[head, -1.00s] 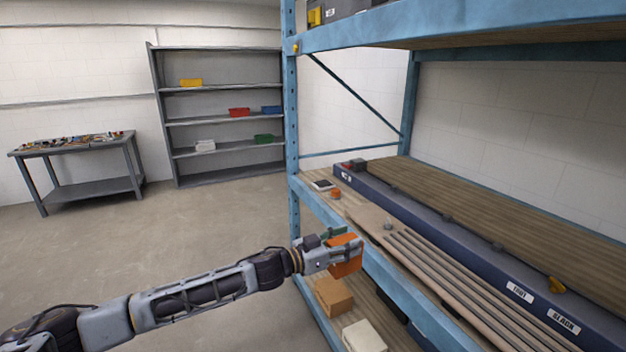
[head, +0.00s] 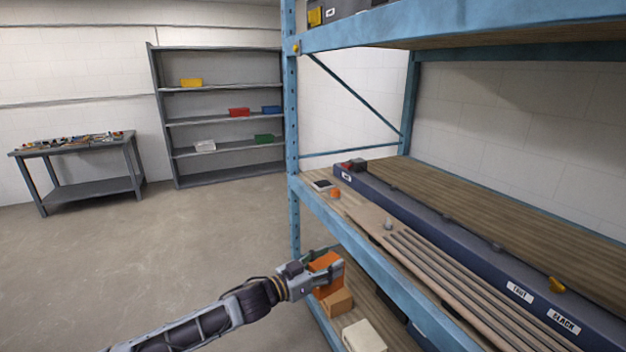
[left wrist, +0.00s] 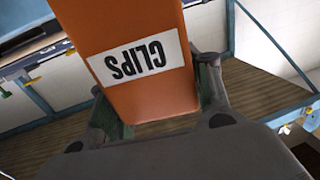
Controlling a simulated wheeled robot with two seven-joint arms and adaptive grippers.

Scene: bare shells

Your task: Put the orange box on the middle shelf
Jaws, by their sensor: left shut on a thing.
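The orange box (head: 326,262) is in my left gripper (head: 322,276), whose fingers close on its two sides. In the left wrist view the orange box (left wrist: 150,92) fills the upper middle, with a white label reading CLIPS, upside down. In the head view gripper and box are at the left front of the blue rack, lower than the middle shelf (head: 360,222) and overlapping the brown box on the lower shelf. Whether the box touches anything cannot be told. My right gripper is out of view.
The middle shelf carries rods, a long dark blue case (head: 440,228) and small items near its left end. The lower shelf holds a brown box (head: 338,303) and a cream box (head: 364,337). A blue upright (head: 293,150) stands at the rack's left corner. Open floor lies left.

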